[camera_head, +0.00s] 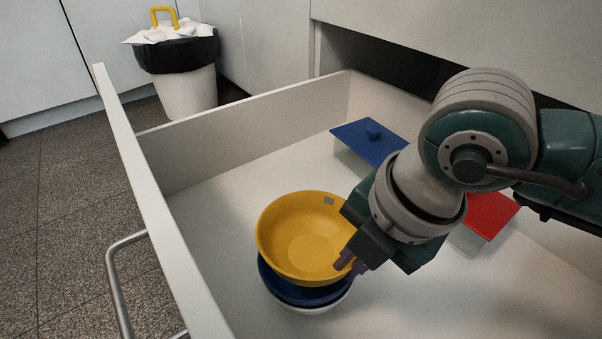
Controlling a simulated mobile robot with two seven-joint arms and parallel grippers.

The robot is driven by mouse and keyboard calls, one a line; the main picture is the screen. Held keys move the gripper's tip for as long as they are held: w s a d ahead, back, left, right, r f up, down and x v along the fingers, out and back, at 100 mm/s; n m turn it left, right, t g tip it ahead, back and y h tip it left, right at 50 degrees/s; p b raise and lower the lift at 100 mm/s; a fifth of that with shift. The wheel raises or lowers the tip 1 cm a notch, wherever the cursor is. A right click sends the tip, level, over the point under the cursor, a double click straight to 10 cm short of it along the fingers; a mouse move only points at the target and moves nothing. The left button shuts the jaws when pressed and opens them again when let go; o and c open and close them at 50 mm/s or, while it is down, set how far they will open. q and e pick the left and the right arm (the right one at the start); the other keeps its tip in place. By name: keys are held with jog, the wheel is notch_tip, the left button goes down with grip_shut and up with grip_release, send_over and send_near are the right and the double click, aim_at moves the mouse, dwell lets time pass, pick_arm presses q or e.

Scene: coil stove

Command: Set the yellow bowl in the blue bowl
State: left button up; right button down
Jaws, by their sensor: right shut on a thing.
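The yellow bowl (300,241) is upright over the blue bowl (292,289), inside an open white drawer. The blue bowl's rim shows below the yellow one; its inside is hidden. I cannot tell whether the yellow bowl rests in it or hangs just above. A white bowl (318,308) shows under the blue one. My right gripper (350,266) is at the right side of the yellow bowl, shut on its rim. My left gripper is not in view.
The drawer (262,119) has raised walls and a metal handle (117,285). A blue lid (368,140) and a red lid (488,213) lie farther back, partly behind my right arm. A bin (186,91) stands outside the drawer. The drawer floor's left part is clear.

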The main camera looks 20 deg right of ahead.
jog(key=shift+f, duration=0.65)
jog(key=c, duration=1)
grip_release()
